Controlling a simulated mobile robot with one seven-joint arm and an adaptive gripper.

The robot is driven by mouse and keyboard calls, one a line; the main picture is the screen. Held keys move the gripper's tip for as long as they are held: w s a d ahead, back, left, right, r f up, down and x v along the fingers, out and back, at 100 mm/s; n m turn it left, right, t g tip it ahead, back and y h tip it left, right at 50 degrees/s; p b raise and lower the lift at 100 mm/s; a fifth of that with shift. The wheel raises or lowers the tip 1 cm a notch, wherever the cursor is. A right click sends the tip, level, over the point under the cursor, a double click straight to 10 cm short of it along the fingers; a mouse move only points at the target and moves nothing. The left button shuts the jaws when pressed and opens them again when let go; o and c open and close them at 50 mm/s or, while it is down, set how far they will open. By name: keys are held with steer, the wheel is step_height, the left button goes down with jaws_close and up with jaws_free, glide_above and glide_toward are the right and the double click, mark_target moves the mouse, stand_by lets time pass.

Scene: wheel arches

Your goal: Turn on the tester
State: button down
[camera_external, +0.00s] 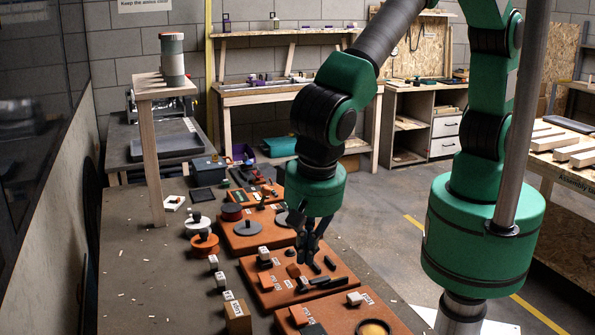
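My gripper (311,258) points down above an orange-brown board (345,274) that carries dark bars, small orange blocks and a white labelled block (264,253). The fingers are dark and small here; their gap and contact with the parts below are unclear. I cannot tell for certain which object is the tester. A blue-grey box (207,168) with a yellow piece on top stands farther back. No switch state is readable.
Another orange board (278,241) carries grey discs. White and orange spools (204,244) and several labelled blocks stand left of the boards. A wooden post stand (152,150) rises at the left. The grey table (150,285) is mostly clear at front left.

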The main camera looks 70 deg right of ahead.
mark_target(304, 311)
steer(key=f, duration=0.4)
steer(key=w+d+f+b, duration=0.1)
steer(key=f, duration=0.3)
steer(key=w+d+f+b, duration=0.1)
steer(key=f, duration=0.4)
steer(key=shift+f, duration=0.1)
steer(key=shift+w+d+f+g+y+p, duration=0.3)
steer(key=shift+d+f+g+y+p, duration=0.15)
steer(key=shift+g+y, duration=0.25)
steer(key=shift+s+a+f, duration=0.1)
steer(key=shift+f, duration=0.05)
steer(key=shift+s, duration=0.1)
steer(key=shift+s+a, duration=0.45)
steer(key=shift+s, duration=0.1)
stand_by(0.4)
